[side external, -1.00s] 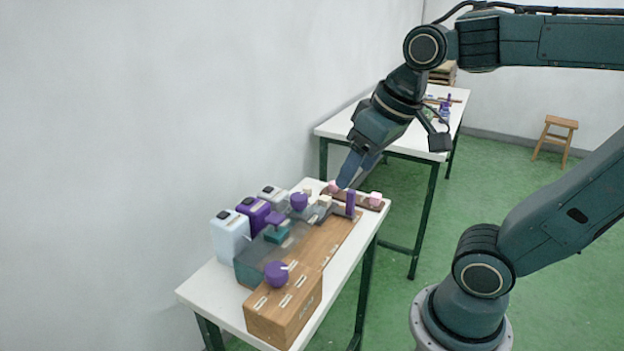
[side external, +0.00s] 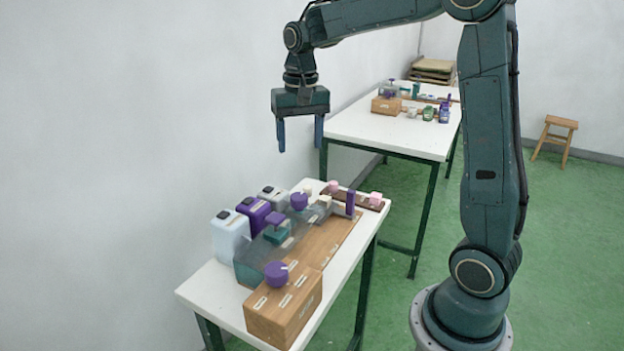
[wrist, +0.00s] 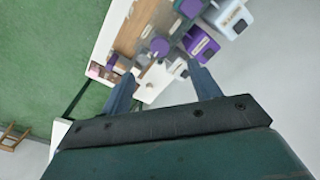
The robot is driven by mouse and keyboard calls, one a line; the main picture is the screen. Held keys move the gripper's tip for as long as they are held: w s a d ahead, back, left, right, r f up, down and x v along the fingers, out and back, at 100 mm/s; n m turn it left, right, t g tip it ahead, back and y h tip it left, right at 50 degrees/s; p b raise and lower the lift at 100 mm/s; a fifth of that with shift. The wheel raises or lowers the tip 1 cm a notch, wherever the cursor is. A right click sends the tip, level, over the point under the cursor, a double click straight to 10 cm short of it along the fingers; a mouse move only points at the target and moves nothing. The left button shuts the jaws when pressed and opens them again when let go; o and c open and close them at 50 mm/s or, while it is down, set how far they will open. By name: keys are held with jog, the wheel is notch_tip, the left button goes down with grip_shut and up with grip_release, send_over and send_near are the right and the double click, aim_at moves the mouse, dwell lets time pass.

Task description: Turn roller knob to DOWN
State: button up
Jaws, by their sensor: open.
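A round purple knob (side external: 277,274) with a pale pointer mark sits on the light wooden block (side external: 283,318) at the near end of the table. A second round purple knob (side external: 299,202) stands farther back on the grey machine (side external: 262,250). Labels around them are too small to read, so I cannot tell which is the roller knob. My gripper (side external: 300,150) is open and empty, pointing down, well above the far part of the machine. In the wrist view, a purple knob (wrist: 160,47) shows just beyond the open fingers (wrist: 160,72).
White (side external: 230,235) and purple (side external: 253,214) containers line the wall side. An upright purple lever (side external: 350,203) and a dark strip with pink blocks (side external: 375,199) stand at the far end. A second white table (side external: 385,135) stands behind. The air around my gripper is clear.

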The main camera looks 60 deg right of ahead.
aim_at(299, 196)
jog(key=shift+w+d+f+m, duration=0.4)
jog(key=shift+w+d+f, duration=0.3)
jog(key=shift+w+d, duration=0.1)
notch_tip(299, 196, down, 14)
jog(key=shift+r, duration=0.1)
dwell(0.4)
jog(key=shift+c, duration=0.2)
jog(key=c, duration=0.9)
